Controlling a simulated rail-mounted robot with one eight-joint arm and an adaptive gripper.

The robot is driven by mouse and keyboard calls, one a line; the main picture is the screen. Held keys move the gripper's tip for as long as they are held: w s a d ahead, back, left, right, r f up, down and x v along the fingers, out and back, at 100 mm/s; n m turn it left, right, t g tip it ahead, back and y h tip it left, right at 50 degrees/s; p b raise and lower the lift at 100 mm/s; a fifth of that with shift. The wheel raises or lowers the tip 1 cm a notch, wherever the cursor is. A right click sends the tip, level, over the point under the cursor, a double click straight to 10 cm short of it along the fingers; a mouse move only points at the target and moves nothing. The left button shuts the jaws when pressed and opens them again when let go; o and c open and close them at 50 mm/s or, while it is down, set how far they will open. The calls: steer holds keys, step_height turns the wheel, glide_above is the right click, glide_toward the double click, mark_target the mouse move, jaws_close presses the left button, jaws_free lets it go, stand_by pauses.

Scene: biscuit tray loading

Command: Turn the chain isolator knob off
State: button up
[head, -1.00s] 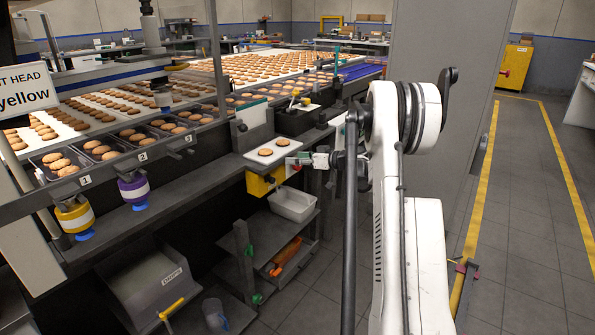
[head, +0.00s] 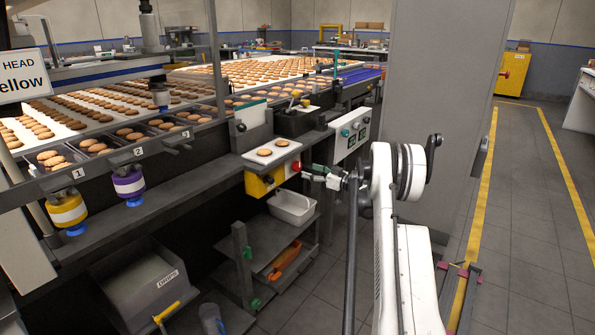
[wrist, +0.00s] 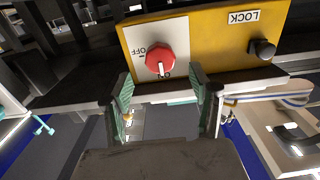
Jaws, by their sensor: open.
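The chain isolator knob (wrist: 161,58) is red and round, on a white plate of the yellow isolator box (wrist: 225,45). Its white pointer is at the lower side, toward the ON label; the OFF label is to its left in the wrist view. In the head view the knob (head: 296,167) is on the right end of the yellow box (head: 256,186). My gripper (wrist: 163,92) is open and empty. Its green-padded fingers are on either side of the knob's line, below it in the wrist view, and seem short of touching it. In the head view my gripper (head: 308,173) is just right of the knob.
A LOCK label and a dark round fitting (wrist: 263,49) are beside the knob on the box. A white plate with two biscuits (head: 270,152) lies above the box, and a light bin (head: 292,207) stands below. A button panel (head: 351,134) is behind my gripper.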

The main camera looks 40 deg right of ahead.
mark_target(299, 167)
steer(key=b+x, duration=0.1)
steer(key=x, duration=0.6)
steer(key=shift+w+b, duration=0.1)
steer(key=shift+b, duration=0.3)
steer(key=c, duration=1.2)
steer(key=shift+a, duration=0.1)
